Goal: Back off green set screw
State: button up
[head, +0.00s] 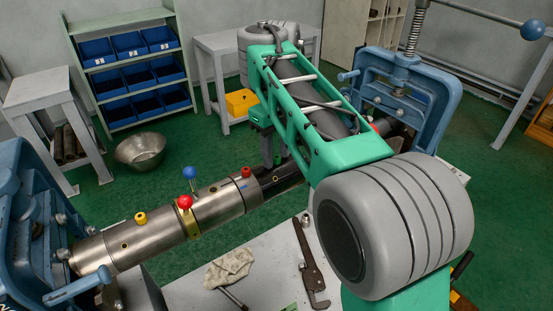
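A steel pipe assembly (218,199) lies level across the middle of the head view. A yellow screw (140,217), a red-headed one (184,202), a blue-headed one (190,173) and another red screw (246,171) stand on it. A small green spot (284,153) shows beside my gripper near the dark right part of the pipe; I cannot tell for sure that it is the green set screw. My gripper (269,164) points down at the pipe there, right of the red screw. Its fingertips are small and dark, and contact is unclear. My arm hides much of the pipe's right end.
Blue vises stand at the left (28,235) and right (425,90), in line with the pipe. The grey bench (262,262) below holds a rag (230,268) and a pipe wrench (310,262). A metal bowl (141,150) sits on the green floor.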

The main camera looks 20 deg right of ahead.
grip_shut()
dwell(0.4)
